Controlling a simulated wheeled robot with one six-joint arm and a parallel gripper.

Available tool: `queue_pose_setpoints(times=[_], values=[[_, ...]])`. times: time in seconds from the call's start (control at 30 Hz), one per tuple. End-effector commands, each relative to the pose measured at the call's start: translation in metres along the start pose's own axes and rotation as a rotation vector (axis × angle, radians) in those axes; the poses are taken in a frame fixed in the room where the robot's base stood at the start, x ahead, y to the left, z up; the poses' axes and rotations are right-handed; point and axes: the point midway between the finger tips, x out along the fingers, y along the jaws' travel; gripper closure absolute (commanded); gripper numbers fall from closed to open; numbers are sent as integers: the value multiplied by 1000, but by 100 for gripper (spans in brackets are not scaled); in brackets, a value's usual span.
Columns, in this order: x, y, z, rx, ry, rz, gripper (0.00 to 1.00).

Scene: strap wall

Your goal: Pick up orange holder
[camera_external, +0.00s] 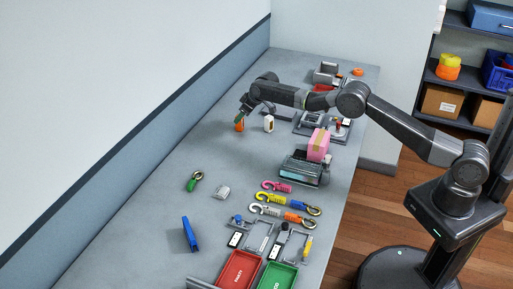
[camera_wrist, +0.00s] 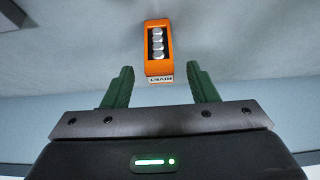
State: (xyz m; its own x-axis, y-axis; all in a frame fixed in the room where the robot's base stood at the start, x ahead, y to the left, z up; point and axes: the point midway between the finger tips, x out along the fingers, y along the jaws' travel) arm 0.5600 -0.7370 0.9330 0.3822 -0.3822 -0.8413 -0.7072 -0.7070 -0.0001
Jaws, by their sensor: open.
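In the external view my gripper (camera_external: 243,117) partly hides the holder.
A white item (camera_external: 269,123) stands close to the right of the holder. Bench left of the holder is clear up to the wall.

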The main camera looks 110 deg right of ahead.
Motion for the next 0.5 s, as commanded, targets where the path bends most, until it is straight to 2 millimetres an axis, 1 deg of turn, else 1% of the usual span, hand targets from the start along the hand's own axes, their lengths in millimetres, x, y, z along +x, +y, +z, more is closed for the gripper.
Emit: queue_pose_setpoints(times=[0.07,0.1,0.17,0.3,0.33,0.37,0.5], values=[[0,0,0,0,0,0,47],[0,0,0,0,0,0,51],[0,0,0,0,0,0,63],[0,0,0,0,0,0,90],[0,0,0,0,0,0,96],[0,0,0,0,0,0,100],[0,0,0,0,1,0,100]])
